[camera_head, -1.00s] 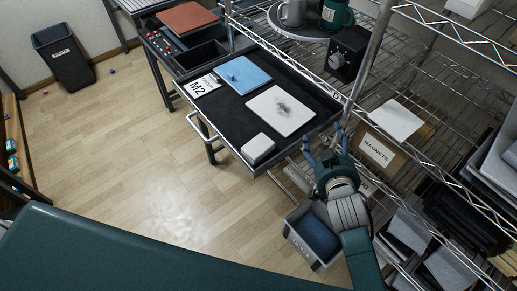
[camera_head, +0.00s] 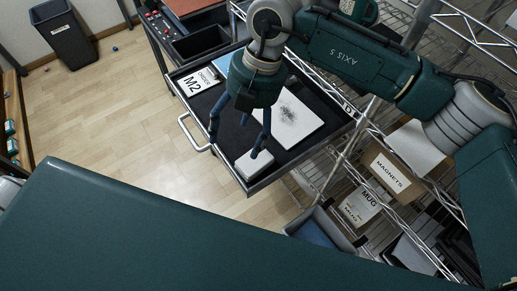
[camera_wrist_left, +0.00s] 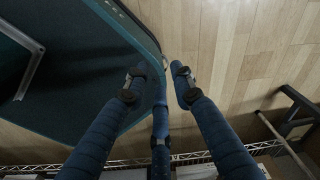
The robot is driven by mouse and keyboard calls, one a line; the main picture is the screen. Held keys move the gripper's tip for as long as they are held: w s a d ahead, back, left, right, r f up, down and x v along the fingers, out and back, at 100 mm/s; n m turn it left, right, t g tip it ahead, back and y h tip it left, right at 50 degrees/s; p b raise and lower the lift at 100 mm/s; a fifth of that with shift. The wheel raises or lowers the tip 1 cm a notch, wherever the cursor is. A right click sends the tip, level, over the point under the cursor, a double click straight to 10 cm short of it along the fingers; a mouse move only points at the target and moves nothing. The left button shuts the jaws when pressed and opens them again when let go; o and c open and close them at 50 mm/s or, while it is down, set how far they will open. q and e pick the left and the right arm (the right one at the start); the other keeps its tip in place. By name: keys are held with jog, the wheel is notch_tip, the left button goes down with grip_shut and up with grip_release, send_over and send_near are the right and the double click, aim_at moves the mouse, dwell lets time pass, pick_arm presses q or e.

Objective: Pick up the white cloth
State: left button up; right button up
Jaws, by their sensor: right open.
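The white cloth (camera_head: 256,166) is a small folded block in the near corner of the open black-lined drawer (camera_head: 223,150) in the head view. My right gripper (camera_head: 235,149) is open and points down over the drawer. One finger ends over the cloth's upper edge, another is to the left near the drawer's rim; I cannot tell whether the finger touches the cloth. My left gripper (camera_wrist_left: 162,88) shows only in the left wrist view, with its fingers apart and nothing between them, above the wooden floor.
In the drawer are a white board with a dark smudge (camera_head: 290,112), a partly hidden blue pad (camera_head: 222,64) and an M2 card (camera_head: 195,82). A wire rack with a MAGNETS box (camera_head: 390,172) and a MUG box (camera_head: 362,206) stands to the right.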

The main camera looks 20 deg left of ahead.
jog(key=w+d+h, duration=0.1)
jog(key=w+d, duration=0.2)
jog(key=p, duration=0.1)
send_over(254, 163)
jog(key=w, duration=0.2)
jog(key=shift+m+t, duration=0.4)
jog(key=f, duration=0.4)
jog(key=shift+w+a+f, duration=0.15)
jog(key=shift+a+f, duration=0.15)
jog(key=shift+f, duration=0.1)
jog(key=f+p, duration=0.2)
jog(key=f, duration=0.1)
jog(key=f+p, duration=0.1)
jog(key=f, duration=0.1)
jog(key=shift+s+a+f, duration=0.2)
jog(key=shift+s+a, duration=0.1)
jog(key=shift+f, duration=0.2)
pick_arm(q)
jog(key=shift+s+r, duration=0.2)
jog(key=shift+r, duration=1.8)
pick_arm(e)
jog(key=c, duration=0.6)
